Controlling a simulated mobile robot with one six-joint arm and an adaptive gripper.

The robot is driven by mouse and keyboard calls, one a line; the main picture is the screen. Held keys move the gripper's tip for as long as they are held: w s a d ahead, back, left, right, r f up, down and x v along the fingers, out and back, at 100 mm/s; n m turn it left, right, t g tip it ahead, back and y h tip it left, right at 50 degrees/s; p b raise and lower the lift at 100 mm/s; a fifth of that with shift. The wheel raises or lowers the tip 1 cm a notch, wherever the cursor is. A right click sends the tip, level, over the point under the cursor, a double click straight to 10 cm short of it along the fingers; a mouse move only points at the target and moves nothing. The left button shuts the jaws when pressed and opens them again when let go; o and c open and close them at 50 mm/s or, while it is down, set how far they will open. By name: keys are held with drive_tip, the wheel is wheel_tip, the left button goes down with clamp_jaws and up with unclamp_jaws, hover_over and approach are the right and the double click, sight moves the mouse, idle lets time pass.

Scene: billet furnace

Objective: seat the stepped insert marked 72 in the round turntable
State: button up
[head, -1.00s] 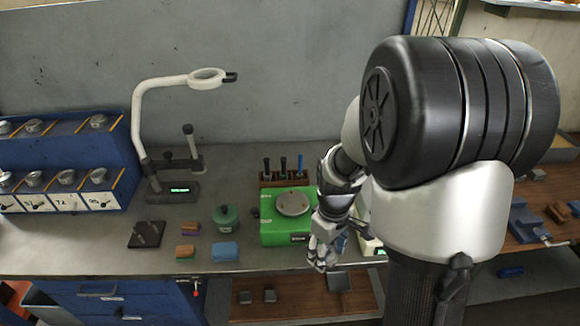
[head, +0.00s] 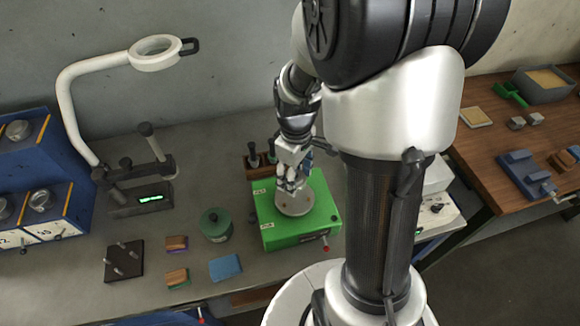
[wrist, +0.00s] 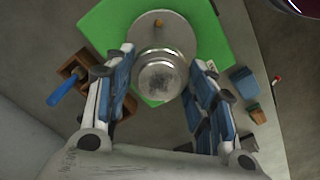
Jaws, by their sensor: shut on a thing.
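The round turntable is a light grey disc (head: 306,201) on a green box (head: 288,236); it also shows in the wrist view as a grey disc (wrist: 147,24) with a small orange-brown spot. My gripper (head: 290,184) is over the disc. In the wrist view, my gripper (wrist: 166,66) is shut on a shiny round stepped metal insert (wrist: 161,76), which lies between the two fingers and covers part of the disc. I cannot see the number 72 on it. I cannot tell whether the insert touches the disc.
A wooden tool rack (wrist: 75,68) with a blue-handled tool stands beside the green box. A green lidded pot (head: 215,226), a blue block (head: 225,267) and a black peg plate (head: 124,261) lie left. A magnifier stand (head: 80,110) rises behind.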

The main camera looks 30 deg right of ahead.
drive_tip(key=shift+s+f+b, duration=0.2)
drive_tip(key=shift+f+b, duration=0.3)
drive_tip(key=shift+f, duration=0.25)
drive_tip(key=shift+w+f+b, duration=0.15)
drive_tip(key=shift+f+b, duration=1.45)
drive_tip(key=shift+f, duration=0.35)
drive_tip(key=shift+f, duration=0.45)
drive_tip(key=o, duration=1.3)
drive_tip(key=shift+r, duration=0.1)
wheel_tip(320, 180, up, 11)
drive_tip(key=p, duration=0.8)
drive_tip(key=shift+p, duration=0.35)
